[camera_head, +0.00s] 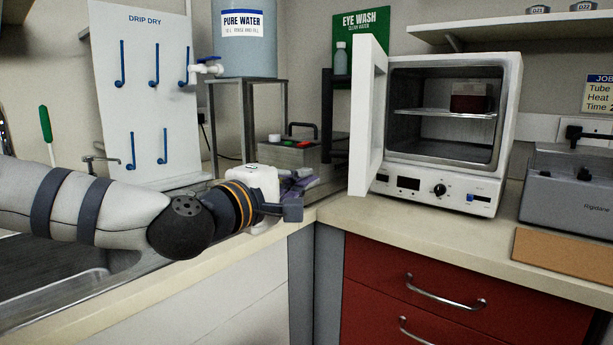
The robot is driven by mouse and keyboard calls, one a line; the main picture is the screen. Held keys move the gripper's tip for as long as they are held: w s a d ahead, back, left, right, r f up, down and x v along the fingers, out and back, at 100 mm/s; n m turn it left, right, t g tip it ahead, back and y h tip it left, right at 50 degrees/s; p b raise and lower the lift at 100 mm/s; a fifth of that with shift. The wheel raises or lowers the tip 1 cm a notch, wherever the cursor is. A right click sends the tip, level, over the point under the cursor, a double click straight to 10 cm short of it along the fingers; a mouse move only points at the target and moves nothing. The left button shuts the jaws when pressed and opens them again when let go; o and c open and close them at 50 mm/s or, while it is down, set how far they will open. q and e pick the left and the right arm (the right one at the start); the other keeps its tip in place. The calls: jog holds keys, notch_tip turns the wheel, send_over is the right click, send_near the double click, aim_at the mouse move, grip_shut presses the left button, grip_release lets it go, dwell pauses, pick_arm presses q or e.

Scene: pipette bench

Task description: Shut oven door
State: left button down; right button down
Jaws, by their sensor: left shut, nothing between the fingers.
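The white oven (440,192) stands on the counter in the right half of the head view. Its door (369,120) is hinged on the left side and stands wide open, its edge turned toward me. Inside, a wire rack (440,112) holds a dark reddish box (471,98). My left gripper (293,209) reaches in from the left and is shut and empty. It appears to the left of and lower than the door, apart from it in the picture. My right gripper is not in view.
A white container (255,183) and purple cloth or gloves (299,186) lie behind my left gripper. A grey device (568,190) and a brown board (565,252) are right of the oven. The counter (400,220) before the oven is clear. The sink (60,285) is at left.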

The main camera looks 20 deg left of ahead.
pick_arm(q)
jog(key=x, duration=0.9)
jog(key=shift+d+b, duration=0.3)
jog(key=shift+b, duration=0.1)
jog(key=shift+w+f, duration=0.1)
